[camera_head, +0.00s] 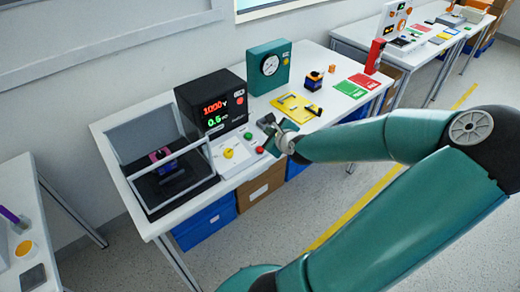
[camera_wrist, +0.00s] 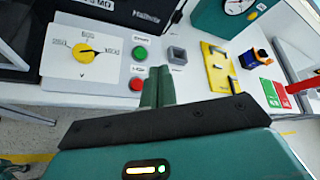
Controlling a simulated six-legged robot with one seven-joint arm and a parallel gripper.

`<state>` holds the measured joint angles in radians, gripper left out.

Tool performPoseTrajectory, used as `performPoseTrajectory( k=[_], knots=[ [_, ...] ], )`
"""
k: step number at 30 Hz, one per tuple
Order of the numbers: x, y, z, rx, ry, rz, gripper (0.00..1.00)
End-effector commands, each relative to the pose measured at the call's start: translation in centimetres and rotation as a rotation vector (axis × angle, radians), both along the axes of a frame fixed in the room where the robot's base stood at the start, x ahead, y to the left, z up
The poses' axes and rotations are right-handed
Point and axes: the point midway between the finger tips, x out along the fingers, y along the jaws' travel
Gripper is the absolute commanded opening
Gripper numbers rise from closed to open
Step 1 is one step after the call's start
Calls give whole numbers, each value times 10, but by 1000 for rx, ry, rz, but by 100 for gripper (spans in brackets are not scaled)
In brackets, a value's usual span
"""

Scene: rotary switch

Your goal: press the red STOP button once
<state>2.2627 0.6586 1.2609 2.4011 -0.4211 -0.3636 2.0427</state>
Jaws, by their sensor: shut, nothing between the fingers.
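The red STOP button (camera_wrist: 137,84) is on the light panel on the table, with the green button (camera_wrist: 140,53) just beyond it in the wrist view. In the head view the red button (camera_head: 259,149) and green button (camera_head: 247,136) sit left of my gripper (camera_head: 272,128). My gripper (camera_wrist: 159,72) is shut and empty. Its fingers show just right of the red button in the wrist view. They appear apart from it; their height above the panel is hard to judge.
A yellow rotary knob (camera_wrist: 83,52) is left of the buttons. A small grey square socket (camera_wrist: 177,55) and a yellow tray (camera_wrist: 217,68) are to the right. A black meter with a lit display (camera_head: 212,104) and a teal gauge box (camera_head: 269,66) stand behind.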

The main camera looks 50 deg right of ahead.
Motion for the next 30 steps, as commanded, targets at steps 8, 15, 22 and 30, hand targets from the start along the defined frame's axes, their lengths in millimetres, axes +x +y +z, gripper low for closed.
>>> performPoseTrajectory(
  k=[8,15,22,30],
  knots=[
    [1,1,-1,-1,2,3,0],
    [7,0,-17,0,2,6,0],
    [16,-2,-47,2,2,6,0],
    [25,-4,-76,1,2,4,0]
  ],
)
